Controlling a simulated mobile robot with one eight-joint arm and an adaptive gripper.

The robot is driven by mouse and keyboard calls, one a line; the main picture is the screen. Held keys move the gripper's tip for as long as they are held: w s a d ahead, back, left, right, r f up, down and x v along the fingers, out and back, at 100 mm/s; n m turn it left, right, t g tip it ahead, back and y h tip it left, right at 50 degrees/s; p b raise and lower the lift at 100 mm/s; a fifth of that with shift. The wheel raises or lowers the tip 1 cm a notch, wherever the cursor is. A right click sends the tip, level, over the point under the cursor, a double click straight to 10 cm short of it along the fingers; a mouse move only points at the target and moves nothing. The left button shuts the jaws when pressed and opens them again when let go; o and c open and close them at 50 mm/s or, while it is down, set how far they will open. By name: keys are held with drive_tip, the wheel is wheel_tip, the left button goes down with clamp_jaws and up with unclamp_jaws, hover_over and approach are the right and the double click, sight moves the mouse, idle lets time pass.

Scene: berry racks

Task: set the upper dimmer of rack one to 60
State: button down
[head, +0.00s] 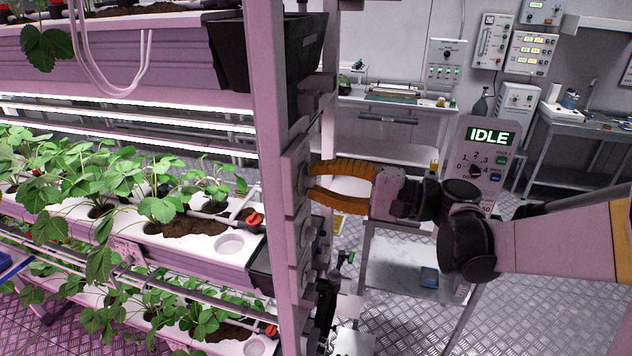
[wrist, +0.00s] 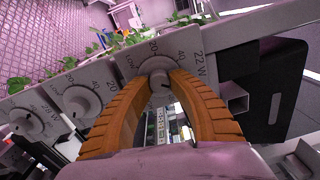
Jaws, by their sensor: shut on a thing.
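My gripper (head: 310,182) has orange ribbed fingers and reaches the rack post from the right. In the wrist view its fingertips (wrist: 160,84) are shut on the upper dimmer's knob (wrist: 158,68), a round pale knob on a plate marked 20 and 40, with "22 W" beside it. The fingers hide part of the dial, and I cannot read the setting. Two similar dimmers, the middle one (wrist: 82,101) and the far one (wrist: 27,122), sit in a row to its left; in the head view the dimmer plates run down the post (head: 277,190) below my gripper.
Strawberry troughs (head: 205,250) with plants fill the rack left of the post. A black trough end (head: 265,50) juts out above the gripper. A panel reading IDLE (head: 487,137) stands behind my arm. Benches and wall boxes stand at the back.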

drive_tip(key=shift+n, duration=0.6)
drive_tip(key=c, duration=1.2)
unclamp_jaws()
drive_tip(key=shift+o, duration=0.2)
drive_tip(key=shift+d, duration=0.1)
drive_tip(key=v, duration=1.2)
